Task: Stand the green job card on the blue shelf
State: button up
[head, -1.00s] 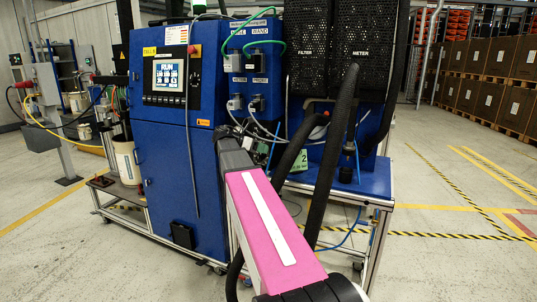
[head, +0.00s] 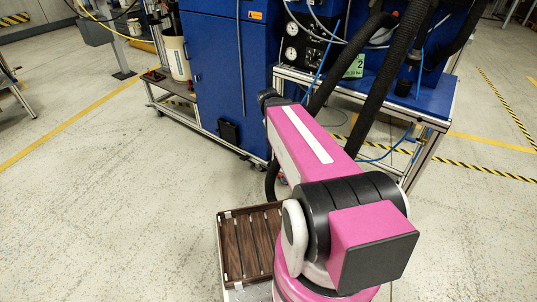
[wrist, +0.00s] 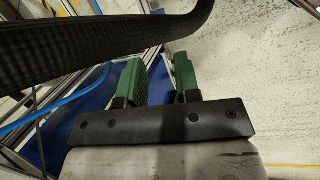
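The green job card (head: 355,66), marked with a 2, shows in the head view between the black hoses. It looks upright at the back of the blue shelf (head: 432,98); a hose hides part of it, and I cannot see how its lower edge rests. In the wrist view my gripper (wrist: 158,72) is open, its two green-faced fingers apart with nothing visible between them. A strip of the blue shelf (wrist: 92,118) lies below and to the left of the fingers. The card cannot be made out in the wrist view. In the head view the gripper is hidden behind my arm.
A thick black hose (wrist: 95,42) crosses the wrist view close to the fingers. A thin blue tube (wrist: 60,105) runs beside them. The blue cabinet (head: 225,75) stands left of the shelf. A brown slatted tray (head: 232,262) is at the bottom. Floor at left is clear.

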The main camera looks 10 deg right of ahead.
jog(key=s+a+f+m+y, duration=0.3)
jog(key=s+a+f+m, duration=0.2)
jog(key=s+a+m, duration=0.1)
jog(key=shift+a+f+y, duration=0.3)
jog(key=shift+f, duration=0.1)
dwell(0.7)
